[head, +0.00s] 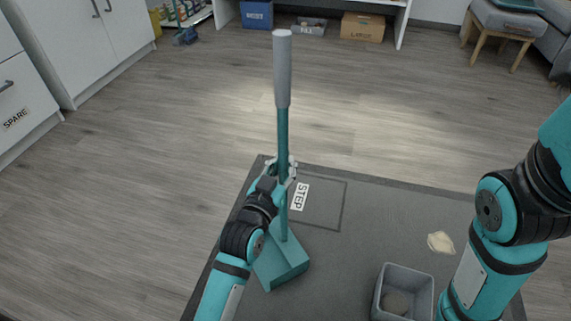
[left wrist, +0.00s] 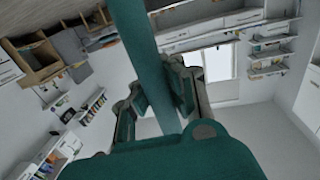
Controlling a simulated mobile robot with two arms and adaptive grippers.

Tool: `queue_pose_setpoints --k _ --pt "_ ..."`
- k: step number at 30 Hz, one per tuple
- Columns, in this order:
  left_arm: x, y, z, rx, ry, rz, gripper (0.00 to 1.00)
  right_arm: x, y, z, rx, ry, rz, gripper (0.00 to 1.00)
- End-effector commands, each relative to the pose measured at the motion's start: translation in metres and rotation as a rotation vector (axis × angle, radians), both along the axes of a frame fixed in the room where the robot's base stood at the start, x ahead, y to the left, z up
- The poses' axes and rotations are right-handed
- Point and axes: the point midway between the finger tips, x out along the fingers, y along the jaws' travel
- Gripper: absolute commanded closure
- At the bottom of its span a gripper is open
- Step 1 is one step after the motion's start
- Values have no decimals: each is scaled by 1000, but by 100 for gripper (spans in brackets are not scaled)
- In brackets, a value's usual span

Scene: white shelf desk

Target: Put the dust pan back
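The dust pan (head: 282,262) is teal, with a long upright handle topped by a grey grip. In the head view it stands over the dark mat; I cannot tell whether its pan touches the mat. My left gripper (head: 283,170) is around the middle of the handle. In the left wrist view the teal handle (left wrist: 143,35) runs between the fingers of my left gripper (left wrist: 160,98), with a pad against each side. My right arm shows at the right of the head view, but its gripper is out of view.
The dark mat (head: 380,215) carries a "STEP" label (head: 300,197), a grey bin (head: 405,290) and a pale scrap (head: 440,242). White cabinets (head: 75,45) stand left. A blue box (head: 257,14) and a cardboard box (head: 362,27) sit under the white desk. The wooden floor between is clear.

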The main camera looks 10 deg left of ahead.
Motion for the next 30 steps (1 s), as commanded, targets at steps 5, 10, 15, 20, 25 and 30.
queue_pose_setpoints --k 5,10,15,20,25,30 --pt "0 0 -1 0 -3 0 100 0 0 0 0 1 0 60" --pt "0 0 -3 0 0 0 78 0 0 0 0 1 0 60" --pt "0 0 -3 0 0 0 71 0 0 0 0 1 0 60" --pt "0 0 -1 -1 -1 0 71 0 0 0 0 1 1 60" --pt "-15 3 2 1 5 0 71 4 -1 3 3 14 2 60" --pt "-51 8 3 1 8 -1 71 21 -2 -3 4 81 3 60"
